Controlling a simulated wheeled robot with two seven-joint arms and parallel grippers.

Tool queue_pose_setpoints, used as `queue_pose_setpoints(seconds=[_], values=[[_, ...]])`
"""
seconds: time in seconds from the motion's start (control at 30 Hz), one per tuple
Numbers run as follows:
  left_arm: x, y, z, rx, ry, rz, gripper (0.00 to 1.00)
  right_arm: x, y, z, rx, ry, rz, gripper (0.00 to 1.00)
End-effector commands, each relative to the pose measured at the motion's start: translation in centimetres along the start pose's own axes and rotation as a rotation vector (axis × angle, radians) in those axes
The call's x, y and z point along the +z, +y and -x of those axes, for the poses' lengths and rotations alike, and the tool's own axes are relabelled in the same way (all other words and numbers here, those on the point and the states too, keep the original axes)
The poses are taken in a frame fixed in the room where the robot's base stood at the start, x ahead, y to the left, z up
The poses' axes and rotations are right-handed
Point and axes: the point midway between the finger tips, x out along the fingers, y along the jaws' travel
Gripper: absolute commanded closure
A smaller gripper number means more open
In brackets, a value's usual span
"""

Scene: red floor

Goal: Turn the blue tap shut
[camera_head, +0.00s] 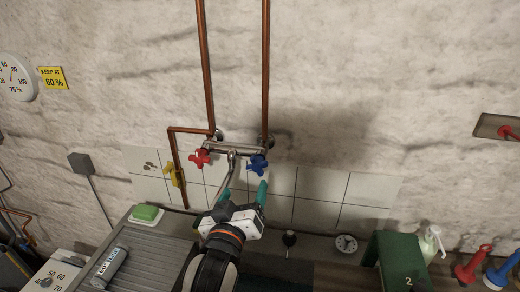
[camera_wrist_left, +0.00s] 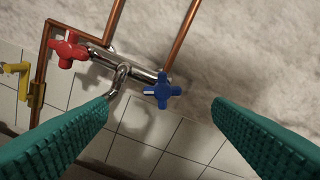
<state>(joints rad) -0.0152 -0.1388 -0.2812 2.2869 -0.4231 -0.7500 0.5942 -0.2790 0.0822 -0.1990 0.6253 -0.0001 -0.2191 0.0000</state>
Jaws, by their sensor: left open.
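The blue tap (camera_head: 258,165) is a star-shaped handle on the right end of the chrome mixer (camera_head: 234,147) on the wall. It also shows in the left wrist view (camera_wrist_left: 163,91), ahead between the two fingers. My left gripper (camera_head: 245,192) is open and empty, with teal fingers, just below and in front of the blue tap. In the left wrist view the gripper (camera_wrist_left: 160,115) has its fingers spread either side of the tap, and I see no contact. My right gripper is out of view.
A red tap (camera_head: 200,159) is at the mixer's left end, and a curved spout (camera_head: 227,180) hangs between the taps. Copper pipes (camera_head: 266,70) run up the wall. A yellow valve (camera_head: 174,175) is at left. A ribbed drainboard (camera_head: 150,255) with a green sponge (camera_head: 146,212) lies below.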

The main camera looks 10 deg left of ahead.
Motion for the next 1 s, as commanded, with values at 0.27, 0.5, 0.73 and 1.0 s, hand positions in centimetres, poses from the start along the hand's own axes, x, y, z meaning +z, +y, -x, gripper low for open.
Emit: queue_pose_setpoints(seconds=[0.27,0.5,0.73,1.0], values=[[0.4,-0.3,-2.5,-0.003,-0.005,-0.001,0.25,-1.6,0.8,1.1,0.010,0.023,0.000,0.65],[0.4,-0.3,-7.5,-0.002,-0.004,-0.001,0.25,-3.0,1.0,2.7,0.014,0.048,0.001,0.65],[0.3,-0.2,-10.9,-0.001,-0.004,0.000,0.25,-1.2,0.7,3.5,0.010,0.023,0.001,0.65],[0.1,-0.1,-12.1,-0.002,-0.004,0.000,0.25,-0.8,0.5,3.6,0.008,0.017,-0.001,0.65]])
